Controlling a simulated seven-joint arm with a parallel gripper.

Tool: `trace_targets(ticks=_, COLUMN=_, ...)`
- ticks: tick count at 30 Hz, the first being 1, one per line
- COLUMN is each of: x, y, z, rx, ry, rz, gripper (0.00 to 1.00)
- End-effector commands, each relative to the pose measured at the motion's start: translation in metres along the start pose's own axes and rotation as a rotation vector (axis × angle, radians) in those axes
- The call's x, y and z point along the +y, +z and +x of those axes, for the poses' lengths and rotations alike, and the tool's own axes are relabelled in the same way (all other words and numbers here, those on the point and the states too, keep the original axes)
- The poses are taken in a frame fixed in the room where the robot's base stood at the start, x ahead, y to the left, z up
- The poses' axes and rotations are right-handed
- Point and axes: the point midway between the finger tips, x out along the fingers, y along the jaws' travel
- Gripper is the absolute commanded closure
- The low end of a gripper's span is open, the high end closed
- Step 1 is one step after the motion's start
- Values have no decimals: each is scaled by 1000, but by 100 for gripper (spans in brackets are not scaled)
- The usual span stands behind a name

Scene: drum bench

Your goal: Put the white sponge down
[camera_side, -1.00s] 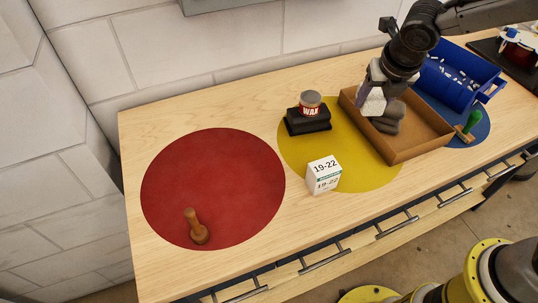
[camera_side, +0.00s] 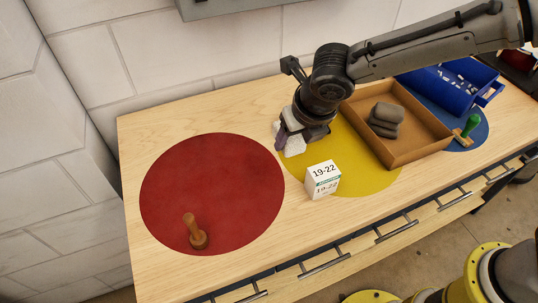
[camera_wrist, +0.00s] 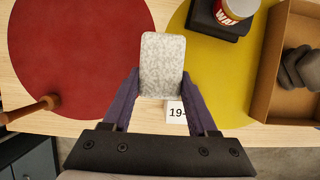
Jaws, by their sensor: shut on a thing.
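The white sponge (camera_wrist: 162,65) is a pale, speckled block with rounded corners. My gripper (camera_wrist: 160,95) is shut on it, with a purple finger on each side of its lower end in the wrist view. In the side view the sponge (camera_side: 295,145) shows partly below my gripper (camera_side: 283,135), over the strip between the red disc (camera_side: 212,180) and the yellow disc (camera_side: 360,180). I cannot tell whether it touches the bench. My wrist hides part of it in the side view.
A wax tin (camera_wrist: 235,8) on a black block (camera_wrist: 220,27) and a cardboard tray (camera_side: 416,147) with grey stones (camera_side: 386,117) lie to the right. A wooden stamp (camera_side: 195,234) stands on the red disc, otherwise bare.

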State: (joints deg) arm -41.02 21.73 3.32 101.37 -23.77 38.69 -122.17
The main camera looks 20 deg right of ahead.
Motion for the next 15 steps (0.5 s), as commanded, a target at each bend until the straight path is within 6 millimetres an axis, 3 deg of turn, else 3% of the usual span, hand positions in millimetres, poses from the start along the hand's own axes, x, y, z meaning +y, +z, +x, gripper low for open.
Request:
trace_targets(ticks=6, x=20, y=12, z=45, rx=2, ry=-2, rz=-2, gripper=93)
trace_targets(ticks=15, x=30, y=18, z=71, rx=0, ry=0, rz=0, gripper=93)
